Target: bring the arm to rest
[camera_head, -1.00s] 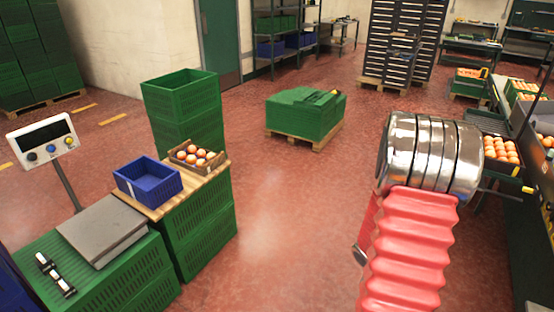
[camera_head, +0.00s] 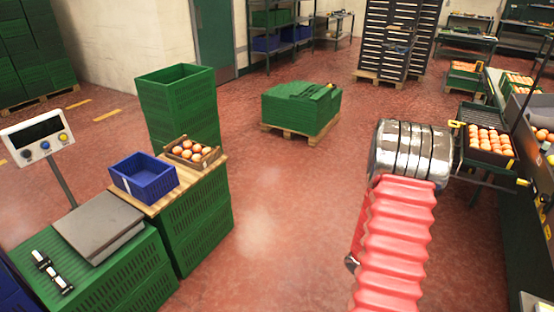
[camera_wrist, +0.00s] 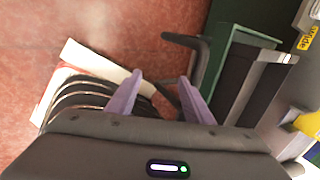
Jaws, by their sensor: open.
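My arm, with a red ribbed sleeve and a shiny metal ringed part, stands at the right of the head view. My gripper (camera_wrist: 158,92) shows in the wrist view as two purple fingers, spread apart with nothing between them. Its fingers do not show in the head view. Beyond the fingers in the wrist view are red floor, part of my own arm, and a dark green and grey structure (camera_wrist: 235,75) to the right.
Stacked green crates (camera_head: 300,107) stand on a pallet. The middle floor is open.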

